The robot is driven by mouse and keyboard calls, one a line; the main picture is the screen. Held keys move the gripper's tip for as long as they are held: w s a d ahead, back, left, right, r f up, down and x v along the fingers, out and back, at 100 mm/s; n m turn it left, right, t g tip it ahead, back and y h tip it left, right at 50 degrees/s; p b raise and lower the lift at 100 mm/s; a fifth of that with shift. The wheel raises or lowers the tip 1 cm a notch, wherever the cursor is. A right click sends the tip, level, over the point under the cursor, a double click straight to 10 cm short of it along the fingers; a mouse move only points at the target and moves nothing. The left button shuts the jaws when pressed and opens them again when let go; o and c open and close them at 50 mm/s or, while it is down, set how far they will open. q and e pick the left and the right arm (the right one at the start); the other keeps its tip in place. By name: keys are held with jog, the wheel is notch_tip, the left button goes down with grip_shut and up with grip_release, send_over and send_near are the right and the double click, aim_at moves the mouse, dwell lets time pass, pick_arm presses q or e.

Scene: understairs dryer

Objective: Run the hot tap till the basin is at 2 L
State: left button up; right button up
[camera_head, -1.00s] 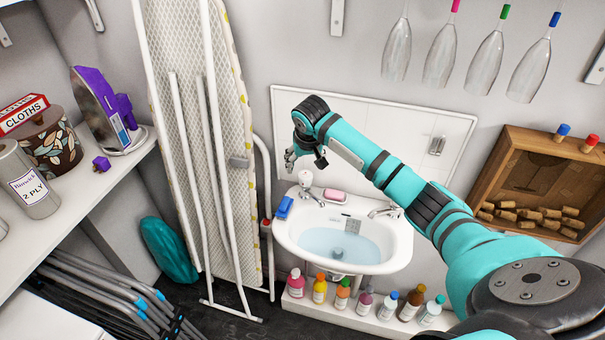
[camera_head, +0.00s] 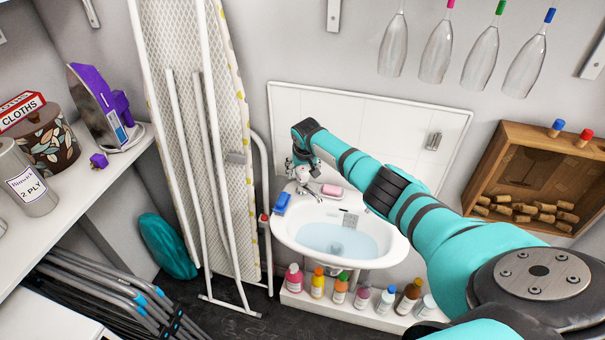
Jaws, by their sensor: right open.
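The white basin (camera_head: 287,243) hangs on the back wall with a pool of pale blue water (camera_head: 338,241) in it. A small marked plate (camera_head: 349,220) sits at its back inner wall; I cannot read it. The left tap (camera_head: 309,191) has a pale round handle at the basin's back left. The right tap is mostly hidden behind my right arm. My right gripper (camera_head: 292,168) is open, pointing down at the left tap's handle, close beside or just above it; I cannot tell whether they touch. My left gripper is out of view.
A blue sponge (camera_head: 282,203) and pink soap (camera_head: 332,190) lie on the basin's back rim. Several bottles (camera_head: 339,290) stand on a ledge below. An ironing board (camera_head: 215,130) leans on the left; a cork box (camera_head: 530,180) hangs on the right.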

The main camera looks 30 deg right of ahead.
jog(key=shift+b+x, duration=0.75)
jog(key=shift+x, duration=0.65)
jog(key=shift+c, duration=0.2)
jog(key=c, duration=1.2)
